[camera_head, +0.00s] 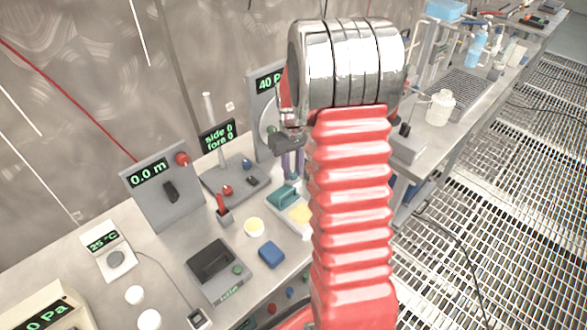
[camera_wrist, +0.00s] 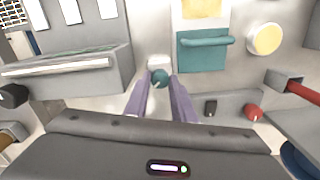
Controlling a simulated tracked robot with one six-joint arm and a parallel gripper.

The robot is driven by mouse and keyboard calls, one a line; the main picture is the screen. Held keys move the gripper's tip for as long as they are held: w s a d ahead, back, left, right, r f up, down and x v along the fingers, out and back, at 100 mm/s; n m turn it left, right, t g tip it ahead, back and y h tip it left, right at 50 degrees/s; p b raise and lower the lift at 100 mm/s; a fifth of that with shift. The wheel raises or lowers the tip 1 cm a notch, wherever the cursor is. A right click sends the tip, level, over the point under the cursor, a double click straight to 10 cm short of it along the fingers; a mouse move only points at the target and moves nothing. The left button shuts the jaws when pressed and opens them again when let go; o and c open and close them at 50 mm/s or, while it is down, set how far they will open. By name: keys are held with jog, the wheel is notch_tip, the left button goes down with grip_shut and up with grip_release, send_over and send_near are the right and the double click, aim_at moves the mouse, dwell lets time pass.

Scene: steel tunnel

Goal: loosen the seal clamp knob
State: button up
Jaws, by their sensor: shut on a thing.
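A small round dark-teal knob (camera_wrist: 160,77) shows in the wrist view, on a pale mount at the bench. My gripper (camera_wrist: 158,84) has its two purple fingers on either side of this knob, shut on it at the tips. In the head view my gripper (camera_head: 291,172) points down at the bench beside my red arm. The knob cannot be made out there.
A teal block with a bar (camera_wrist: 205,50) and a yellow round dish (camera_wrist: 265,39) lie close by in the wrist view. A grey trough (camera_wrist: 68,72) stands left of the knob. A red-handled tool (camera_wrist: 300,91) is at right. In the head view, instrument panels (camera_head: 165,187) line the wall.

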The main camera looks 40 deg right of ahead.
aim_at(292, 173)
jog(key=n, duration=0.4)
jog(key=shift+w+r+n, duration=0.1)
jog(key=shift+w+n, duration=0.1)
jog(key=shift+n, duration=0.1)
jog(key=n, duration=0.5)
dwell(0.3)
jog(key=o, duration=1.1)
jog(key=shift+s, duration=0.15)
jog(key=shift+c, duration=0.2)
notch_tip(292, 173, up, 14)
jog(key=shift+f, duration=0.2)
